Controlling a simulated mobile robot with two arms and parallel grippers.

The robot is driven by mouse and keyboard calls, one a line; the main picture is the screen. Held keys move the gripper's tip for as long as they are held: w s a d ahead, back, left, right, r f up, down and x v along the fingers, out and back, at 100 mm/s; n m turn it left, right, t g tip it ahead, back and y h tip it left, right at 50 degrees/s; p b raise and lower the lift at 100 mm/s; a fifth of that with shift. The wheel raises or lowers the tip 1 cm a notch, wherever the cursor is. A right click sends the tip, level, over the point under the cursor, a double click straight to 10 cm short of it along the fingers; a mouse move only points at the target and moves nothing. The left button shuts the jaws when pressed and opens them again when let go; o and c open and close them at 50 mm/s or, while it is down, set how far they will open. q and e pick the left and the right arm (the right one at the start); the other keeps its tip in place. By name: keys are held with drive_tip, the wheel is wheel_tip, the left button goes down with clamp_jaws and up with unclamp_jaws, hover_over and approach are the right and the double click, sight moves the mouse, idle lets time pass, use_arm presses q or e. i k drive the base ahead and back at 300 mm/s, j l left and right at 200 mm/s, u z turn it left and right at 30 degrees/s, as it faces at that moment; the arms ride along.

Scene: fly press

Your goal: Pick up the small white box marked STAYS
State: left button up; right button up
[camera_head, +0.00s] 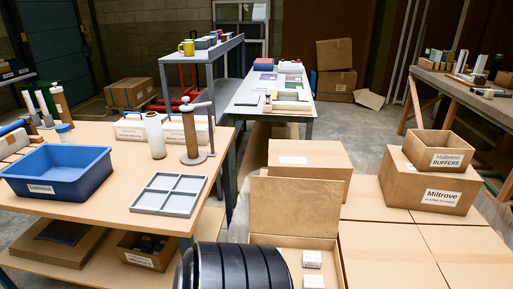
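Two small white boxes stand inside an open cardboard carton (295,207) at the bottom centre. The upper white box (312,258) has a dark marking on its front, too small to read. The lower white box (314,281) is at the bottom edge of the view, and its marking is also unreadable. I cannot tell which of them is marked STAYS. Neither of my grippers is in view.
Left, a wooden table holds a blue bin (57,172), a grey divided tray (170,194) and upright cylinders. Right of the carton are closed cartons (385,255), a Miltrove box (426,190) and an open Buffers box (438,152). A grey bench (245,105) stands behind.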

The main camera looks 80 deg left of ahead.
sight(310, 259)
drive_tip(key=u, duration=2.15)
